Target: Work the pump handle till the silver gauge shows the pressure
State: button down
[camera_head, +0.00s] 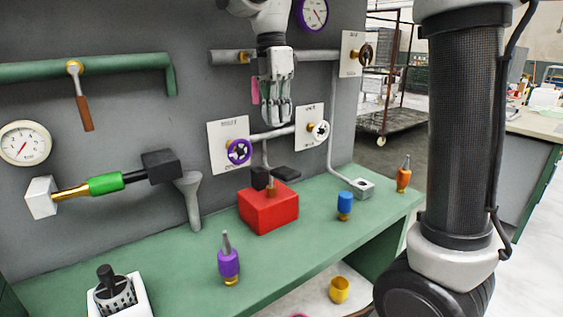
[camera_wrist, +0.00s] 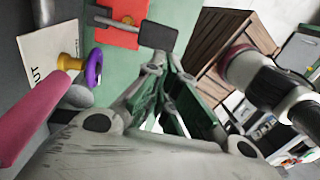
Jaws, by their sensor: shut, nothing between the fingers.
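My gripper (camera_head: 276,119) points down, shut and empty, in front of the grey panel and above the red box. Its fingers (camera_wrist: 168,72) are also in the wrist view. The red pump box (camera_head: 268,211) stands on the green bench with a brass rod on top. A grey lever with a dark pad (camera_head: 286,172) lies above it; this pad (camera_wrist: 158,36) appears just beyond my fingers in the wrist view, apart or touching unclear. A pale-rimmed gauge (camera_head: 24,143) is at far left; a purple-rimmed gauge (camera_head: 312,14) is at the top. Which one is silver is not certain.
A pink bar (camera_head: 255,91) is beside my gripper, close in the wrist view (camera_wrist: 35,120). Purple (camera_head: 238,151) and white (camera_head: 318,131) valve wheels stick out. Purple (camera_head: 228,262), blue (camera_head: 345,204) and orange (camera_head: 404,176) small items stand on the bench.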

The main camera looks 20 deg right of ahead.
aim_at(287, 174)
jog(key=f, duration=0.4)
jog(key=s+f, duration=0.1)
jog(key=f, duration=0.6)
jog(key=shift+s+d+f, duration=0.25)
jog(key=shift+s+f, duration=0.05)
jog(key=shift+f, duration=0.1)
jog(key=f+t, duration=0.1)
jog(key=s+f+t, duration=0.1)
jog(key=f, duration=0.1)
jog(key=f+t, duration=0.1)
jog(key=f, duration=0.1)
jog(key=shift+s+d+y, duration=0.25)
jog(key=shift+s+y, duration=0.1)
jog(key=shift+y, duration=0.05)
jog(key=shift+s+f, duration=0.1)
jog(key=shift+f, duration=0.2)
jog(key=shift+r, duration=0.1)
